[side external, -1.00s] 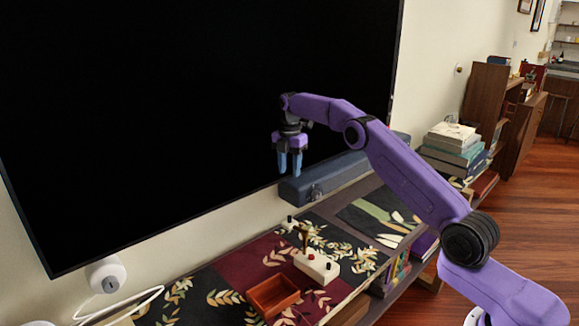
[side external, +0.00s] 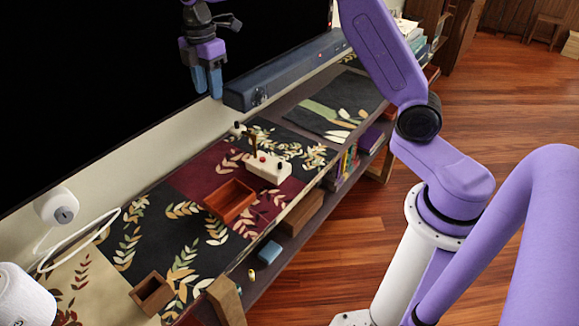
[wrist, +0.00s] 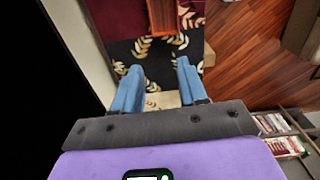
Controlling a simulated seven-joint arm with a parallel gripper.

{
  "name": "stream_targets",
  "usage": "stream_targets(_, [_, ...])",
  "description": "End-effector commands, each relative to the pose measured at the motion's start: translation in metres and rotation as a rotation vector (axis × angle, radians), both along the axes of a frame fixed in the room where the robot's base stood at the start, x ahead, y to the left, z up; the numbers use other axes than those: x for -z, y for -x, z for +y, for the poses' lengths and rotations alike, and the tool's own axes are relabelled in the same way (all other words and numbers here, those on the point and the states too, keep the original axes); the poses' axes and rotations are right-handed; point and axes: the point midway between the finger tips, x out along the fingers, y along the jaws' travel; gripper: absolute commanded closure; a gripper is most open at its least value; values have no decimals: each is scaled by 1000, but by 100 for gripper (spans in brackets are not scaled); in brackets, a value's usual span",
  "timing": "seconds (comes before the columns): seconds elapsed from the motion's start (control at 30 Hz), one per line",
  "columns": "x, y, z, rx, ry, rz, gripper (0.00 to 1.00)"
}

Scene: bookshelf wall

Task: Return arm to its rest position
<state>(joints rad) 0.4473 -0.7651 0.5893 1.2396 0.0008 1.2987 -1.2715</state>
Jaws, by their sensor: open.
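My gripper (side external: 208,82) hangs fingers-down in front of the black screen, left of the soundbar's near end and well above the shelf top. Its two blue fingers are apart in the wrist view (wrist: 157,85), with nothing between them. My purple arm reaches up from its white base at the right, and its upper part leaves the top of the side view. The gripper touches nothing that I can see.
Below are a reddish-brown tray (side external: 230,199), a white joystick box (side external: 269,168), a small brown box (side external: 151,294) and leaf-patterned cloths. The dark blue soundbar (side external: 285,76) lies along the screen (side external: 90,80). Wood floor (side external: 480,90) is open at right.

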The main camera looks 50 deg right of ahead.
Motion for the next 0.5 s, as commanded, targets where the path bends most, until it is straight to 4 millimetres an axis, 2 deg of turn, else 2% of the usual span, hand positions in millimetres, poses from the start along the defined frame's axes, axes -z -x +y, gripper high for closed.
stream_targets(0.03, [-5, 22, 11, 18, -1, -2, 58])
stream_targets(0.1, [-9, 50, 24, 55, -4, -2, 58])
stream_targets(0.23, [-13, 105, 40, 124, -8, -2, 58])
stream_targets(0.37, [-13, 163, 46, 193, -13, -3, 58])
stream_targets(0.5, [-8, 226, 41, 267, -19, -2, 58])
